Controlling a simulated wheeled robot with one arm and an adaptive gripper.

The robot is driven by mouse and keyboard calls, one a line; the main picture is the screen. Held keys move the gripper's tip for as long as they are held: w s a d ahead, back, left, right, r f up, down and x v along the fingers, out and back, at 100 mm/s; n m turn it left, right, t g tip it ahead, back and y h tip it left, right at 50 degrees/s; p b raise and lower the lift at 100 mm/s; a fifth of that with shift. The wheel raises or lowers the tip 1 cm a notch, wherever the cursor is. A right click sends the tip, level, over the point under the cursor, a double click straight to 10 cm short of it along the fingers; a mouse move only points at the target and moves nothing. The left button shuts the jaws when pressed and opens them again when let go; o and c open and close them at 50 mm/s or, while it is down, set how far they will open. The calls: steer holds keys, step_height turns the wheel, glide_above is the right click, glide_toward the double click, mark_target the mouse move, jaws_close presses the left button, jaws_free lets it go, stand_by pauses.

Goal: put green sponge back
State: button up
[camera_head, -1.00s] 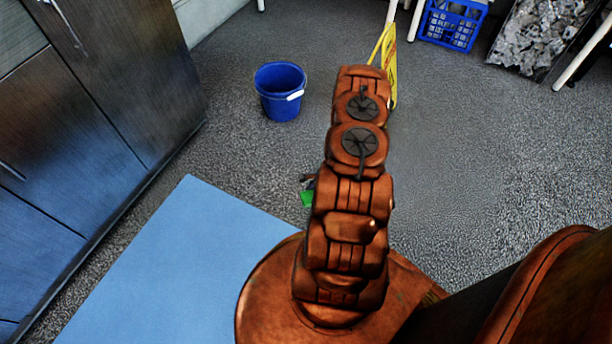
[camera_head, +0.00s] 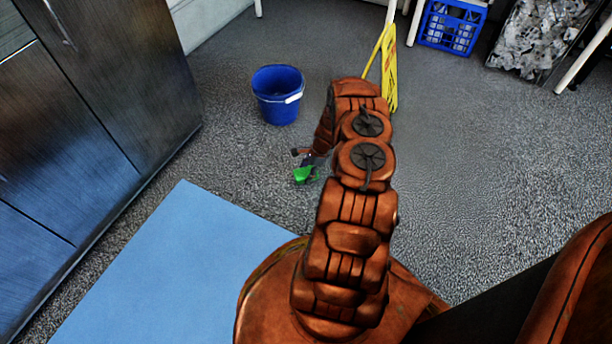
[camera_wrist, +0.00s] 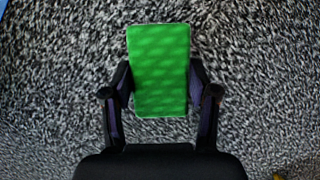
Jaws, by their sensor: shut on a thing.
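The green sponge (camera_wrist: 158,70) is a bright green block between the two dark fingers of my gripper (camera_wrist: 160,95) in the wrist view. My gripper is shut on it, with a finger at each side. In the head view the sponge (camera_head: 304,175) shows small to the left of my arm, in front of the blue bucket. My gripper (camera_head: 306,160) is partly hidden there by my arm. Carpet fills the background behind the sponge in the wrist view. How high the sponge is above the floor I cannot tell.
A blue bucket (camera_head: 278,95) with a white handle grip stands on the grey carpet. A yellow floor sign (camera_head: 390,75) stands behind my arm. A blue crate (camera_head: 450,27) is at the back. Dark cabinets (camera_head: 90,100) line the left. A light blue surface (camera_head: 180,270) lies at the front left.

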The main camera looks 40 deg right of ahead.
mark_target(306, 173)
steer(key=shift+w+d+f+b, duration=0.1)
steer(key=shift+w+d+b, duration=0.05)
steer(key=shift+w+d, duration=0.3)
steer(key=shift+w+d+f+b, duration=0.1)
steer(key=shift+w+d+b, duration=0.1)
steer(key=shift+w, duration=0.3)
step_height(306, 173, down, 3)
steer(key=shift+s+r+b, duration=0.1)
steer(key=shift+r+b, duration=0.05)
steer(key=shift+b, duration=0.65)
steer(key=shift+f, duration=0.3)
steer(key=shift+f, duration=0.15)
steer(key=o, duration=1.1)
